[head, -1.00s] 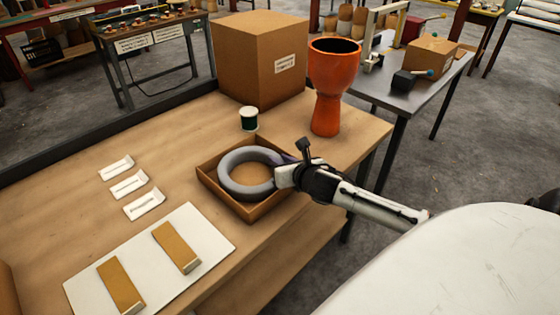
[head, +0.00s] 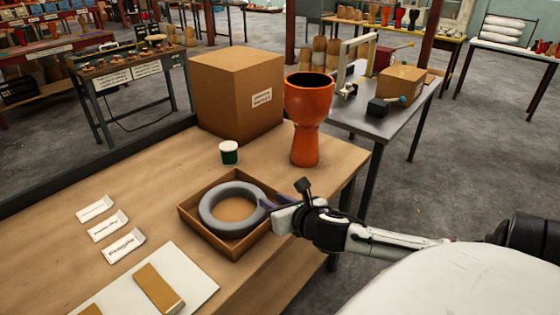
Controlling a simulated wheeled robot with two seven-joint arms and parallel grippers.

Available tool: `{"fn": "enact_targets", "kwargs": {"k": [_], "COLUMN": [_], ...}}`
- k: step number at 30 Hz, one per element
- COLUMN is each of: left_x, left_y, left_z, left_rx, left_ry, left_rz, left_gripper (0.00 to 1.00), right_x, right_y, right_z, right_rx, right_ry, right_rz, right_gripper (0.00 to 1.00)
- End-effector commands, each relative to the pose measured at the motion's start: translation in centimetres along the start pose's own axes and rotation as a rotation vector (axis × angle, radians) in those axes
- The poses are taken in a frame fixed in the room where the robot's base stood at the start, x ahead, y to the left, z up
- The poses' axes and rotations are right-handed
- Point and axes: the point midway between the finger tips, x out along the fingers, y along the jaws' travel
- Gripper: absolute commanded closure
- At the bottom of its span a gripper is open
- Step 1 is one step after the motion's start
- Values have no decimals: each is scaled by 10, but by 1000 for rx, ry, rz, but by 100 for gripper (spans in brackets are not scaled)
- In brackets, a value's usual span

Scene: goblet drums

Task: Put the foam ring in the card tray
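The grey foam ring (head: 211,219) lies flat inside the shallow brown card tray (head: 187,220) on the wooden table. The tray's floor shows through the ring's hole. My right gripper (head: 268,207) comes in from the right, over the tray's right wall, with its fingertips at the ring's right edge. The fingers overlap the ring's edge in the picture, and I cannot tell whether they grip it or stand apart around it. My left gripper is out of view.
An orange goblet drum (head: 308,105) stands behind the tray, near the table's right edge. A large cardboard box (head: 237,95) and a small green pot (head: 229,153) are at the back. White labelled holders (head: 108,226) and a white board (head: 200,280) lie left and in front.

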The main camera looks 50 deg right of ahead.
Motion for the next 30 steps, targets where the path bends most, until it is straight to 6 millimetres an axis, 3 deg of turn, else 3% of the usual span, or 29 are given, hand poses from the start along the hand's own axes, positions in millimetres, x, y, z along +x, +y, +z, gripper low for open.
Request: {"fn": "enact_targets", "kwargs": {"k": [3, 9, 22, 26, 30], "left_x": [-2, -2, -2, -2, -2], "left_y": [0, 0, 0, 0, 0], "left_z": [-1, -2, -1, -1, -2], "left_rx": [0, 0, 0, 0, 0], "left_ry": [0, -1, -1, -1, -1], "left_rz": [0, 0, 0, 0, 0], "left_gripper": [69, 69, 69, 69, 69], "right_x": [-20, -35, -38, -46, -62], "right_y": [0, 0, 1, 5, 16], "right_z": [0, 0, -4, -30, -76], "right_rx": [-3, 0, 38, 261, 680], "right_ry": [1, 0, 9, 64, 161], "right_rz": [0, 0, -3, -28, -98], "right_gripper": [71, 71, 71, 71, 71]}}
